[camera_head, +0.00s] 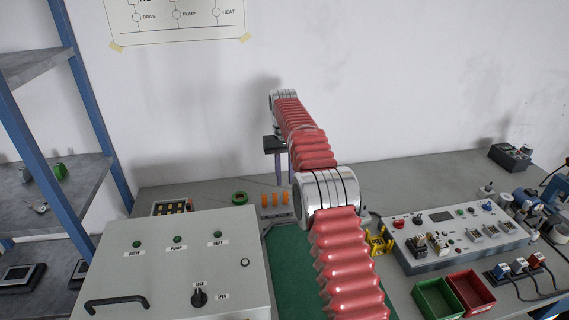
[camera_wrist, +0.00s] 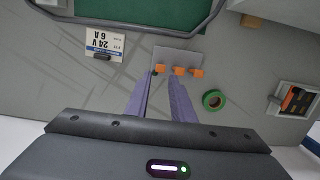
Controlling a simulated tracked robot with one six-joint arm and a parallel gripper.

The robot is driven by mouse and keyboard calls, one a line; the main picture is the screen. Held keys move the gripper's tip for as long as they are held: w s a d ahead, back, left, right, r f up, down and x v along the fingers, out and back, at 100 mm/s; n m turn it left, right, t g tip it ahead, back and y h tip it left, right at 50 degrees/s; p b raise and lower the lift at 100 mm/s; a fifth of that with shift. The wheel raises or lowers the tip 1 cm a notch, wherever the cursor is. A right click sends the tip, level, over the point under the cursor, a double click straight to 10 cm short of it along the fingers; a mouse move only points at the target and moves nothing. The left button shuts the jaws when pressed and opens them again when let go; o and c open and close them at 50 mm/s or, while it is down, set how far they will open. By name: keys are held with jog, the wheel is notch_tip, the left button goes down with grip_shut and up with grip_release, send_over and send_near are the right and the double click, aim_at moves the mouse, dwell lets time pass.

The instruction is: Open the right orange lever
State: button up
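Three orange levers stand in a row on a small grey block (camera_wrist: 178,55). In the head view, the right lever is (camera_head: 285,198), the middle one (camera_head: 275,198) and the left one (camera_head: 264,199). The wrist view is turned round, so the right lever (camera_wrist: 160,69) shows leftmost there, beside the middle lever (camera_wrist: 179,71) and the left lever (camera_wrist: 197,73). My gripper (camera_wrist: 164,79) is open and empty, with two purple-grey fingers pointing at the block. The right lever appears between the fingertips in the wrist view. The head view suggests the gripper is still above it.
A green ring (camera_head: 239,198) lies left of the levers. A grey control box (camera_head: 170,260) stands front left, with a green mat (camera_head: 290,262) beside it. A white instrument panel (camera_head: 460,238), green bin (camera_head: 437,298) and red bin (camera_head: 470,291) are at right.

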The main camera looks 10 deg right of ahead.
jog(key=shift+w+r, duration=0.2)
jog(key=shift+r, duration=2.4)
